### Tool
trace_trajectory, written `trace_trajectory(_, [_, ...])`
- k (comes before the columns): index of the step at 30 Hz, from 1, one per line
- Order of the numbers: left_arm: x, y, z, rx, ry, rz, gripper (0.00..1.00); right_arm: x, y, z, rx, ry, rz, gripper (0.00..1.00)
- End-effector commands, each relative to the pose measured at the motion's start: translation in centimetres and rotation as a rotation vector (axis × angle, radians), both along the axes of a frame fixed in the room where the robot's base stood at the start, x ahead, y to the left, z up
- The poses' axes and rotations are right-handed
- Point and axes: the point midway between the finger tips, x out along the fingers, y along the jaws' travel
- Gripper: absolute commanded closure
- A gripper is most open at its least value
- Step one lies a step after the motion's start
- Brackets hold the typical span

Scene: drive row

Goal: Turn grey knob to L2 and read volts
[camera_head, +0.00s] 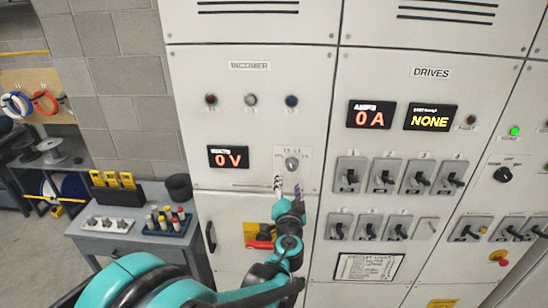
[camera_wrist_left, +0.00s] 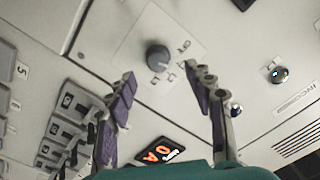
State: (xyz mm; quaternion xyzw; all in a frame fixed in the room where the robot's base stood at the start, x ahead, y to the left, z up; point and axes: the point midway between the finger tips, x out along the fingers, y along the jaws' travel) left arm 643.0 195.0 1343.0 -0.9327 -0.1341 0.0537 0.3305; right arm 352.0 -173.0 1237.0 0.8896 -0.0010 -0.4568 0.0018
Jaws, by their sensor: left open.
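The grey knob (camera_head: 292,163) sits on a light plate on the INCOMER panel, right of the volts display (camera_head: 229,157), which reads 0 V in red. My left gripper (camera_head: 287,185) is just below the knob in the head view, fingers pointing up at the panel. In the left wrist view the knob (camera_wrist_left: 158,57) lies just beyond and between the open purple-padded fingers (camera_wrist_left: 160,73), with nothing gripped. The fingers look apart from the knob. Small marks surround it, but which one its pointer faces is too small to tell. My right gripper is out of view.
Right of the knob is the DRIVES panel with rows of switch handles (camera_head: 383,175) and an amps display (camera_head: 371,114) reading 0 A. A yellow and red switch (camera_head: 259,236) sits below, partly behind my arm. A grey bench (camera_head: 110,238) stands at the left.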

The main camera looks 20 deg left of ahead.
Motion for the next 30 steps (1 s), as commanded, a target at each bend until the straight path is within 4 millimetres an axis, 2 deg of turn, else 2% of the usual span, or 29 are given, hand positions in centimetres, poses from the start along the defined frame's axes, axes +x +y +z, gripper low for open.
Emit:
trace_trajectory(5, [1.5, -0.1, 0.1, 0.015, -0.009, -0.011, 0.47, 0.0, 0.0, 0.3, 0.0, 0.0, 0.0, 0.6])
trace_trajectory(16, [6.9, 1.5, 0.2, 0.014, -0.008, -0.01, 0.47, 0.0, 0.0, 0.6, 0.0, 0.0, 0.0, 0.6])
trace_trajectory(21, [7.8, 1.8, 0.1, 0.014, -0.008, -0.01, 0.47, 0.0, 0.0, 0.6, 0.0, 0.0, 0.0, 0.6])
trace_trajectory(28, [7.8, 1.8, 0.1, 0.014, -0.008, -0.01, 0.47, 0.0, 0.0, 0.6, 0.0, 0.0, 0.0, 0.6])
trace_trajectory(30, [7.8, 1.8, 0.1, 0.014, -0.008, -0.01, 0.66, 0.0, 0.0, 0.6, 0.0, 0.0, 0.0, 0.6])
